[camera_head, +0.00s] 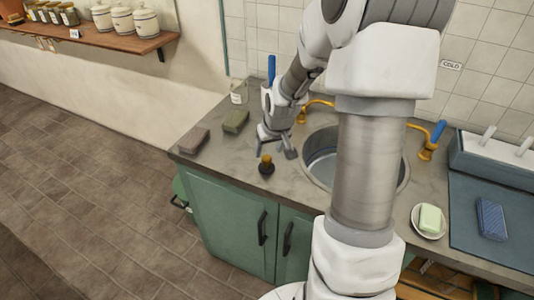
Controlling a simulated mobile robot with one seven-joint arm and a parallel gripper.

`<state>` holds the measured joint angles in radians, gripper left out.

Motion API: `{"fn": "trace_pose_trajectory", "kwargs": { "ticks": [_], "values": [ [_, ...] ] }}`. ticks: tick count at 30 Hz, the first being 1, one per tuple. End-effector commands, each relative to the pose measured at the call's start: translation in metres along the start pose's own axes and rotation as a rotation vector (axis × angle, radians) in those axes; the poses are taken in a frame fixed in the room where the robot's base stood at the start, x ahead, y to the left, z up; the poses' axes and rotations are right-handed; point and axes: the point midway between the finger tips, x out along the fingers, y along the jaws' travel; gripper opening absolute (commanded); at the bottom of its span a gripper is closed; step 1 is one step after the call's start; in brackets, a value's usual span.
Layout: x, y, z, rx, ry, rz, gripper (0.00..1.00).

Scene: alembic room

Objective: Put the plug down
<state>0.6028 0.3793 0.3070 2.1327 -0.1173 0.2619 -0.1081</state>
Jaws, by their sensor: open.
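The plug (266,165), a dark round base with an orange-brown top, stands on the grey counter (232,173) near its front edge, left of the sink. My gripper (277,151) is just above and behind the plug, with its fingers apart. The fingers look clear of the plug, though the exact gap is hard to judge. The round metal sink (318,169) lies to the right, partly hidden behind my arm.
Two brownish and green blocks (236,121) and a pale cup (239,92) sit at the counter's left. Brass taps (427,148) stand behind the sink. A soap dish (429,221) and a blue sponge (491,218) lie at the right. Green cabinets (225,215) are below.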

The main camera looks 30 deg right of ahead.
Motion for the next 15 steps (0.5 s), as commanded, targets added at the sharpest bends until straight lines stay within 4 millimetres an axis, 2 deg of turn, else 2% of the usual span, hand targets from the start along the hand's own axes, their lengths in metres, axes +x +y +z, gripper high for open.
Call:
{"fn": "trace_pose_trajectory", "kwargs": {
  "ticks": [1,6,10,15],
  "values": [
    [-0.014,0.001,-0.002,0.003,0.004,0.002,0.68],
    [-0.044,0.001,-0.001,0.002,0.002,0.002,0.68],
    [-0.058,0.001,-0.001,0.001,0.001,0.001,0.68],
    [-0.065,0.0,0.0,0.001,0.001,0.0,0.68]
  ]
}}
